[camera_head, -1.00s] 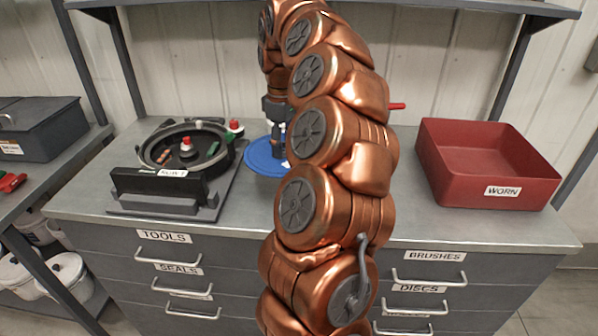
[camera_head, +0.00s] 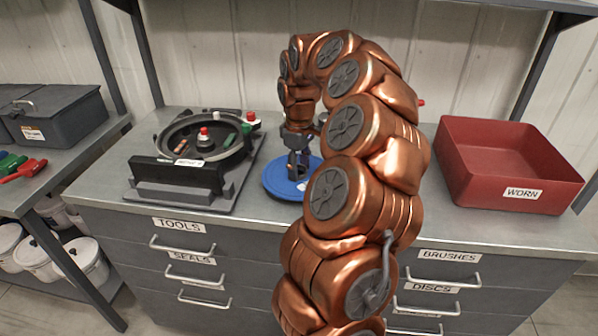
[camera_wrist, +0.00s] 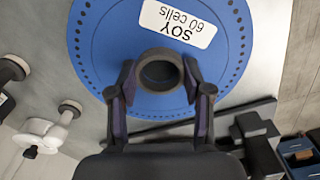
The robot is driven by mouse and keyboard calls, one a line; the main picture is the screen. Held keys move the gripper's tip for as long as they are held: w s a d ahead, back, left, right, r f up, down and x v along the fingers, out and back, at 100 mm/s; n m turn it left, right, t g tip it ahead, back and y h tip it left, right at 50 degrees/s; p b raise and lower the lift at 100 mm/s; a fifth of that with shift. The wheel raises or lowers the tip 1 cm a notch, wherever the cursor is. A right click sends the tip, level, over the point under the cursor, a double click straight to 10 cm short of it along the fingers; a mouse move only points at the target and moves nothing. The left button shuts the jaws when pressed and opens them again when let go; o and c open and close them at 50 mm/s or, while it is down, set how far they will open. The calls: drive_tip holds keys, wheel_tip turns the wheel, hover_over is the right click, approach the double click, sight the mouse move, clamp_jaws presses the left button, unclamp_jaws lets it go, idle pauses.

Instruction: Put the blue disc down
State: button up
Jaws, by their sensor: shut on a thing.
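The blue disc (camera_head: 275,184) is at the middle of the workbench, just right of the seed meter, in the head view. I cannot tell whether it touches the bench top or hangs slightly above it. My gripper (camera_head: 297,172) points down over it. In the wrist view, my gripper (camera_wrist: 158,88) has its two fingers closed on the round hub at the disc's centre. The disc (camera_wrist: 105,50) lies flat across that view, with a white label reading "SOY 60 cells" and holes around its rim. My arm hides the disc's right side in the head view.
The seed meter (camera_head: 150,192) stands left of the disc on a dark base. A red tray (camera_head: 450,180) labelled WORN is at the bench's right. Bare bench (camera_head: 250,212) shows in front of the disc. A side table with a dark toolbox (camera_head: 60,120) is at far left.

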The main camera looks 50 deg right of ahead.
drive_tip(key=shift+f, duration=1)
drive_tip(key=shift+f, duration=0.15)
drive_tip(key=o, duration=1.1)
drive_tip(key=shift+o, duration=0.2)
